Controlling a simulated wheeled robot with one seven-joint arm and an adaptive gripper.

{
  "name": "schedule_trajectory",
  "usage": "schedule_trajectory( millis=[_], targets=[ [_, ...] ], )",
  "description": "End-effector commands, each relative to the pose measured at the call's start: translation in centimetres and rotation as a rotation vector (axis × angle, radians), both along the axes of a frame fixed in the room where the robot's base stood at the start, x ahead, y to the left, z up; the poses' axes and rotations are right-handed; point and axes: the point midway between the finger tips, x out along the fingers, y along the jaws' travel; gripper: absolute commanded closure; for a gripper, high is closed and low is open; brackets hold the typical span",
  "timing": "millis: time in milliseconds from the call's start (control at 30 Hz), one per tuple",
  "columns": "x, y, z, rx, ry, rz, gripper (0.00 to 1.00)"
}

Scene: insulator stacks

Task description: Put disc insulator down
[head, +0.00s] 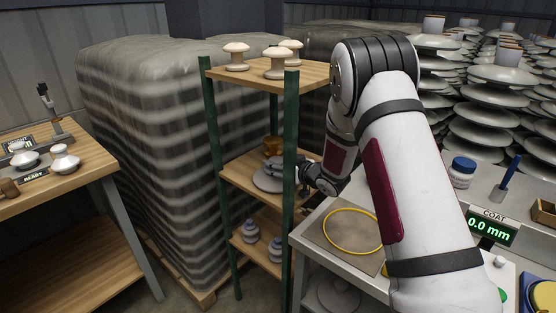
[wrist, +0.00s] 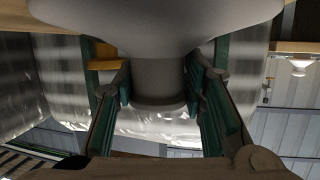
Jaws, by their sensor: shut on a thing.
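My gripper (head: 298,172) reaches into the middle level of the wooden shelf rack with green posts. It is shut on a grey disc insulator (head: 268,182), whose wide disc shows beside the front post. In the wrist view my gripper (wrist: 160,92) has its two green-padded fingers on either side of the insulator's neck, and the grey disc insulator (wrist: 155,20) fills the top of the picture. A post and my arm partly hide the grip in the head view. I cannot tell whether the disc touches the middle board (head: 237,170).
Cream mushroom-shaped insulators (head: 276,63) stand on the rack's top board. A brown object (head: 273,146) is behind the disc. Ribbed insulators (head: 251,231) sit below. A bench with a yellow ring (head: 352,231) and a coat display (head: 490,228) is at right; a wooden table (head: 82,165) is at left.

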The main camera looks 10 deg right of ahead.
Motion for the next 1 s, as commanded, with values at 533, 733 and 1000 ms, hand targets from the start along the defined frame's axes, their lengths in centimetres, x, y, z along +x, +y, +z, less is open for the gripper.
schedule_trajectory(
  millis=[533, 733, 1000],
  targets=[
    [0.0, -0.1, -0.1, 0.0, 0.0, -0.002, 0.42],
    [0.0, -0.1, 0.1, 0.0, -0.001, -0.001, 0.42],
    [-3.1, -1.7, 1.2, 0.001, 0.001, -0.006, 0.42]
  ],
)
